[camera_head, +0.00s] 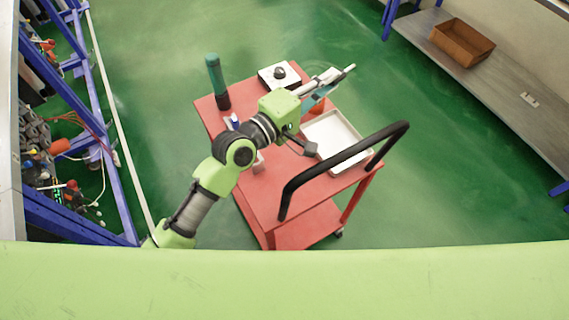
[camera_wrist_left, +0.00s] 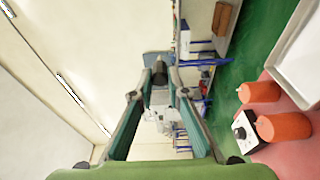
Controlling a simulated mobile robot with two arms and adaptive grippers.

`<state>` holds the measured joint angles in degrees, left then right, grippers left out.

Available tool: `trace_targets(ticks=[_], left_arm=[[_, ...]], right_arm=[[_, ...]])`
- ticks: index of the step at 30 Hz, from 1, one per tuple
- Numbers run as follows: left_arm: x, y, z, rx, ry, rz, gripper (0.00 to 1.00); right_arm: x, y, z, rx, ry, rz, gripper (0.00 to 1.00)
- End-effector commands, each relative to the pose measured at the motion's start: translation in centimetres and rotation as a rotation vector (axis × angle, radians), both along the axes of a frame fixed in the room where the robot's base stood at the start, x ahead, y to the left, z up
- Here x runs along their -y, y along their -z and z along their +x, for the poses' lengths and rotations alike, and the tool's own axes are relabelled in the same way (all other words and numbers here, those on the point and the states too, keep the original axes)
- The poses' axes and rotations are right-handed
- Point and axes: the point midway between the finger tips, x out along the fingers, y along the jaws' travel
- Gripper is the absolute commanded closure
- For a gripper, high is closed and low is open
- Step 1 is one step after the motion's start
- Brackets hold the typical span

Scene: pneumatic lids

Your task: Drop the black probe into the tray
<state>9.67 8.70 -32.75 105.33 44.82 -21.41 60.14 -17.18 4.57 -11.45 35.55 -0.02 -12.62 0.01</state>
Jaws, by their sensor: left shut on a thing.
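My left gripper (camera_head: 343,74) reaches over the far right part of the red cart, pointing away toward the upper right. In the left wrist view, the left gripper (camera_wrist_left: 160,72) is shut on a dark piece, the black probe (camera_wrist_left: 159,74), held between its fingertips. The white tray (camera_head: 354,164) lies on the cart, nearer than the fingertips and below my wrist. The tray also shows at the right edge of the left wrist view (camera_wrist_left: 292,38). My right gripper is not in view.
The red cart (camera_head: 240,200) also carries a teal-topped bottle (camera_head: 214,75), a white box with a black knob (camera_head: 280,73) and orange cylinders (camera_wrist_left: 284,127). A black handle (camera_head: 345,155) arches over the cart's near right side. A brown crate (camera_head: 462,42) sits on a bench.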

Motion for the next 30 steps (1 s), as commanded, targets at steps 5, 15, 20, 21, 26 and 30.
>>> trace_targets(ticks=[5,15,20,21,26,30], left_arm=[[0.0,-0.2,0.0,0.001,0.0,0.0,0.77],[0.0,-0.1,0.0,0.0,0.0,0.0,0.65],[-0.6,0.0,-0.5,-0.001,-0.001,0.002,0.65],[-1.0,0.1,-0.9,-0.001,-0.001,0.001,0.65],[-3.3,0.1,-3.1,-0.002,-0.001,0.004,0.65],[-5.6,0.1,-5.3,-0.001,0.0,0.004,0.65]], right_arm=[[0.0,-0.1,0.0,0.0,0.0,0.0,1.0],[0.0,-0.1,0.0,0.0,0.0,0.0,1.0],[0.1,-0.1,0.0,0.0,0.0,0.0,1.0],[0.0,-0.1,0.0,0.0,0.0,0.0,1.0],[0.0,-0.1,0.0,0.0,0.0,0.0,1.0],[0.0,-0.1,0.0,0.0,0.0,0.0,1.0]])
